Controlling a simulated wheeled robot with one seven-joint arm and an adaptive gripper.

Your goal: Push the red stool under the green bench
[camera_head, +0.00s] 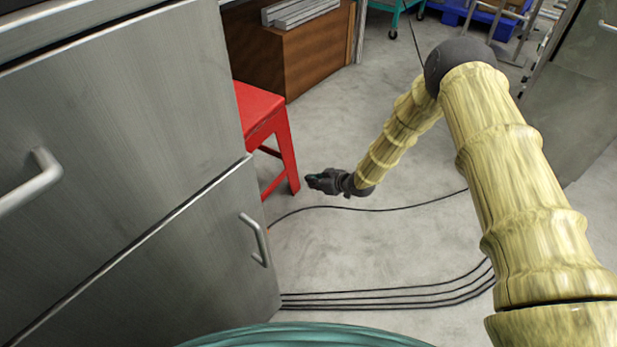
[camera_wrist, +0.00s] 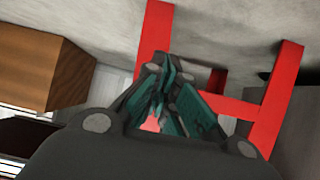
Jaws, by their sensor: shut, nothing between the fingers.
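The red stool (camera_head: 262,112) stands on the floor in the head view, partly hidden by the metal cabinet at left. Its seat corner and some legs show. My gripper (camera_head: 312,181) is low, just right of the stool's nearest visible leg. Its fingers are shut and point left toward the stool; I cannot tell whether they touch it. In the wrist view, the red stool's frame (camera_wrist: 285,85) shows behind and around my shut gripper (camera_wrist: 158,112), turned on its side. I see no green bench that I can make out.
A metal cabinet (camera_head: 130,140) with handles fills the left. A brown wooden cabinet (camera_head: 315,55) stands behind the stool. Black cables (camera_head: 390,296) run across the floor. A teal cart (camera_head: 385,5) and blue pallet (camera_head: 455,15) are at the back.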

